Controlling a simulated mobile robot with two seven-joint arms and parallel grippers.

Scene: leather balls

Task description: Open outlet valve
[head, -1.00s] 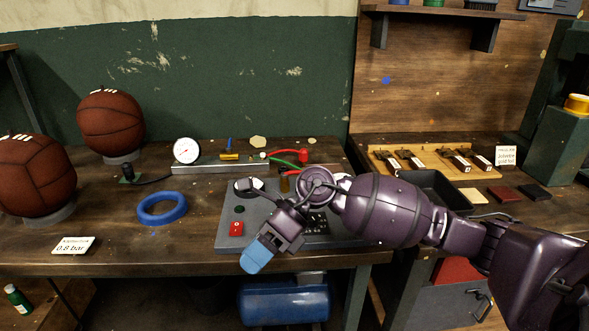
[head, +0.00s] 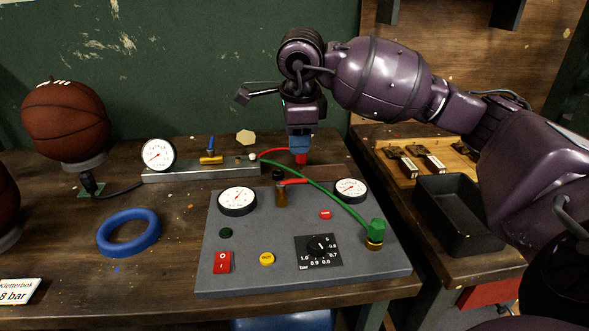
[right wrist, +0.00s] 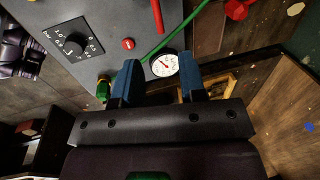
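My right gripper (head: 300,148) points down above the back of the bench, with blue fingertips. In the right wrist view its fingers (right wrist: 160,70) are apart, with nothing between them. A red valve knob (head: 301,159) shows just below the fingertips in the head view, partly hidden; it also shows at the top of the right wrist view (right wrist: 238,9), clear of the fingers. A green valve knob (head: 376,229) on a brass base stands at the panel's right front. A blue lever (head: 211,143) stands on a brass valve (head: 211,160). No readable label tells which is the outlet. My left gripper is out of view.
The grey panel (head: 220,272) carries two gauges, a dial (head: 318,250), buttons and a red switch (head: 222,262). Red and green hoses cross behind and over it. A blue ring (head: 128,233) lies left; a black tray (head: 455,238) stands right.

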